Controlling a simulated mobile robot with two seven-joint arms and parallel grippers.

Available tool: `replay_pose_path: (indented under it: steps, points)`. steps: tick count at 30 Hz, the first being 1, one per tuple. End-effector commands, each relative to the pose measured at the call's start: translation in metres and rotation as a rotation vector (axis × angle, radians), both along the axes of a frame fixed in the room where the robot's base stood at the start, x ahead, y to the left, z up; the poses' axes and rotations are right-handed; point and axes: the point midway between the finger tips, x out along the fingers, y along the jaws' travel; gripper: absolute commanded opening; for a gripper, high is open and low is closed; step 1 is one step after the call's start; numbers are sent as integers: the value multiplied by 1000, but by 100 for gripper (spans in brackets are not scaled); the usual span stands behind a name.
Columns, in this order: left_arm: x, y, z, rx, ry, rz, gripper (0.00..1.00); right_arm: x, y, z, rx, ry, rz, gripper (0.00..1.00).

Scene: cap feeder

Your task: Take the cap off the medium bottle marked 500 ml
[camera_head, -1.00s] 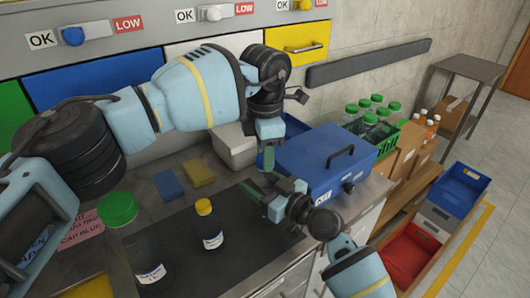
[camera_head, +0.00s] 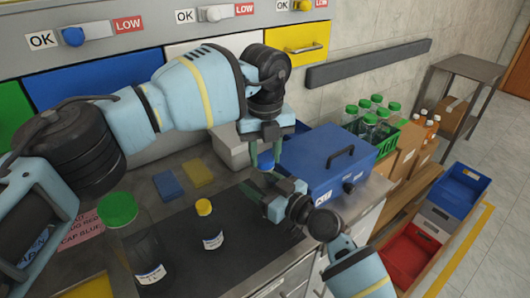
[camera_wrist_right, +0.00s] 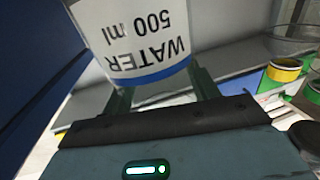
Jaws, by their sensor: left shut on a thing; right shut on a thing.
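The 500 ml bottle (camera_wrist_right: 135,35) has a white label reading WATER 500 ml with a blue band. It fills the top of the right wrist view, between the fingers of my right gripper (camera_wrist_right: 163,88), which is shut on it. In the head view my right gripper (camera_head: 262,188) is low over the counter, and the bottle body is hard to make out there. My left gripper (camera_head: 265,150) is just above it, shut on a blue cap (camera_head: 266,162). I cannot tell whether the cap still touches the bottle neck.
A yellow-capped bottle (camera_head: 211,235) and a large green-capped bottle (camera_head: 145,255) stand on the dark mat (camera_head: 185,265). A blue lidded box (camera_head: 322,165) is close to the right of my grippers. Blue and yellow sponges (camera_head: 198,173) lie at the back left.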

Motion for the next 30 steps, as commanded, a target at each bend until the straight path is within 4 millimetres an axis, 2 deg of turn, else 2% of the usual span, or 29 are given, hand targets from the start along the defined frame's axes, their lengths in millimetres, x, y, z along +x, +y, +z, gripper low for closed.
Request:
replay_pose_path:
  steps: [18,22,30]
  points:
    - [0,0,1,0,1,971,8,0,0,-1,-1,1,0,0]
    - [0,0,1,0,1,1098,8,0,0,-1,-1,1,0,0]
    - [0,0,1,0,1,1106,8,0,0,-1,-1,1,0,0]
